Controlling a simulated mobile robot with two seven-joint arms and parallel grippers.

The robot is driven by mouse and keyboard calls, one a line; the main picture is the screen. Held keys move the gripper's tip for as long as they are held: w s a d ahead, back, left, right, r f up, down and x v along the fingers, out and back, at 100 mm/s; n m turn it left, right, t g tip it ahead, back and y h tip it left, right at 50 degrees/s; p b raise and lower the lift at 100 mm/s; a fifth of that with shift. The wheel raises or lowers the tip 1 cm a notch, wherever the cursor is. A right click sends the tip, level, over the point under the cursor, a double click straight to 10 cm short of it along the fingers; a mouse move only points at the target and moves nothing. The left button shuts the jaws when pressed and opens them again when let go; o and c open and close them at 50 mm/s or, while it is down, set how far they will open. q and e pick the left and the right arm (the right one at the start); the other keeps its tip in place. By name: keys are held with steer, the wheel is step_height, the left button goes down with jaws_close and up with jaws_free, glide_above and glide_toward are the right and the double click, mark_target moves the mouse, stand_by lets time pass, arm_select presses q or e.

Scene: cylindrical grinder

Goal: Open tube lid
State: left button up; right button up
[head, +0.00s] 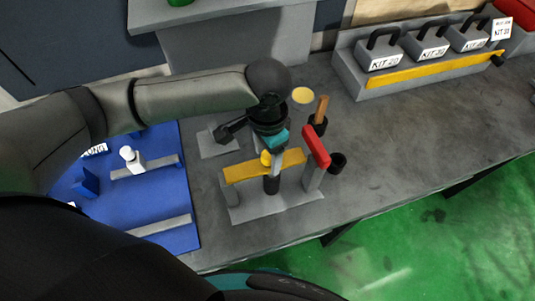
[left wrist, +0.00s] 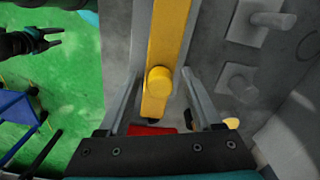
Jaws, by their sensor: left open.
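A grey fixture (head: 268,208) on the bench carries a yellow bar-shaped lid (head: 290,161) with a round yellow knob (head: 265,158). A dark cylinder (head: 271,185) stands under the bar. A red block (head: 316,146) tops a grey post at the bar's right end. My left gripper (head: 272,160) is over the bar, pointing down. In the left wrist view its fingers (left wrist: 160,76) are open, one on each side of the knob (left wrist: 158,82) and bar (left wrist: 168,35); contact cannot be told. My right gripper (left wrist: 52,39) hangs open and empty over the green floor.
Dark cups (head: 337,162) stand right of the fixture, one holding a wooden handle (head: 321,108). A blue board (head: 175,205) with small parts lies to the left. A rack (head: 360,85) of labelled kits is at the back. The bench's right part is clear.

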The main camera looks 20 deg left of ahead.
arm_select(q)
steer(key=shift+f, duration=0.1)
steer(key=shift+c, duration=0.3)
jaws_close()
stand_by(1.1)
